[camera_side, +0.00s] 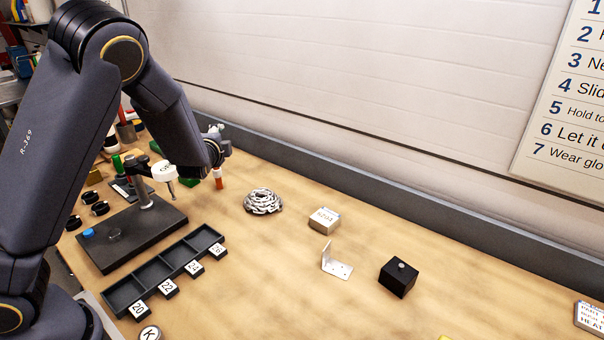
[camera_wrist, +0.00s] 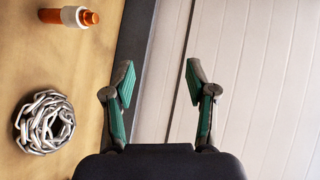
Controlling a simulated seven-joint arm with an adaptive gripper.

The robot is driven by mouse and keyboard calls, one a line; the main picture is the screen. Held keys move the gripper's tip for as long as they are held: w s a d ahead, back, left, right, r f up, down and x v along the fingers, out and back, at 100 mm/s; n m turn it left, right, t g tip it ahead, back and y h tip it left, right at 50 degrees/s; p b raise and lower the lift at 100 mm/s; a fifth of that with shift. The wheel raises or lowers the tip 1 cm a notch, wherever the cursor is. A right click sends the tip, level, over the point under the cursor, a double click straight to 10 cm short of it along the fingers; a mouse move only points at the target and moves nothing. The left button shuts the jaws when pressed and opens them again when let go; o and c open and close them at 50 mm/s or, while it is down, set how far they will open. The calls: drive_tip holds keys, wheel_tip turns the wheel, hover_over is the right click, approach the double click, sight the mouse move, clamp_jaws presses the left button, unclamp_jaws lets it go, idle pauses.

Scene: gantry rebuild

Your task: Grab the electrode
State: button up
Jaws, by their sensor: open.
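I cannot tell for sure which thing is the electrode. An orange cylinder with a white collar (camera_wrist: 75,16) is at the upper left of the wrist view. In the side view an orange piece (camera_side: 219,183) shows just below my wrist, partly hidden. My gripper (camera_wrist: 158,80) is open and empty, its green-padded fingers apart, with the grey wall strip and white wall behind them. The orange cylinder is left of the fingers and apart from them. In the side view my gripper is mostly hidden behind my wrist.
A coiled chain (camera_side: 262,201) lies near the wall; it also shows in the wrist view (camera_wrist: 44,122). A beige block (camera_side: 324,220), metal bracket (camera_side: 336,264) and black block (camera_side: 398,277) are to the right. A black stand (camera_side: 128,240) and numbered tray (camera_side: 160,272) are left. The right table is mostly clear.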

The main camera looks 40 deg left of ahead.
sight(216, 174)
drive_tip(key=a+f+m, duration=0.1)
drive_tip(key=f+m, duration=0.3)
drive_tip(key=m, duration=0.2)
drive_tip(key=s+a+f+m+t+y, duration=0.1)
drive_tip(key=f+m, duration=0.3)
drive_tip(key=m, duration=0.2)
drive_tip(key=a+f+m+t+y, duration=0.1)
drive_tip(key=f+m, duration=0.4)
drive_tip(key=m, duration=0.1)
drive_tip(key=shift+s+a+m, duration=0.15)
drive_tip(key=shift+s+m, duration=0.15)
drive_tip(key=shift+s, duration=0.05)
drive_tip(key=shift+x, duration=1.55)
drive_tip(key=shift+r, duration=0.15)
drive_tip(key=shift+c, duration=0.3)
clamp_jaws()
